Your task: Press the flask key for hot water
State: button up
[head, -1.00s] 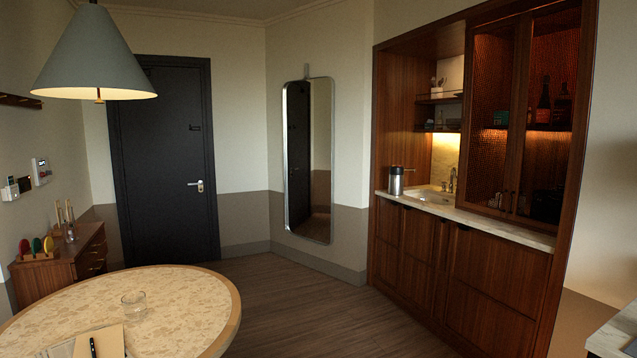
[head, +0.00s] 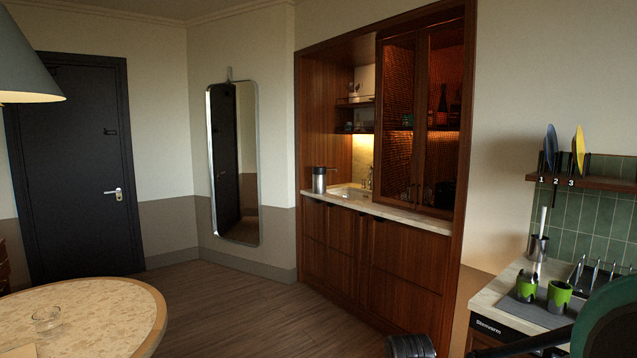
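The flask (head: 319,180) is a steel cylinder with a dark top. It stands at the left end of the kitchenette counter, left of the sink, across the room from me. It is too small in the view to make out its key. My gripper is not clearly in view; only dark and green parts, perhaps of my arm, show at the lower right edge.
A round table (head: 118,310) with a glass (head: 46,318) fills the lower left. Open wooden floor lies before the kitchenette counter (head: 400,213). At right, a worktop (head: 497,287) bears green cups (head: 558,297) and a steel utensil holder (head: 538,246).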

grip_shut()
dwell(1.4)
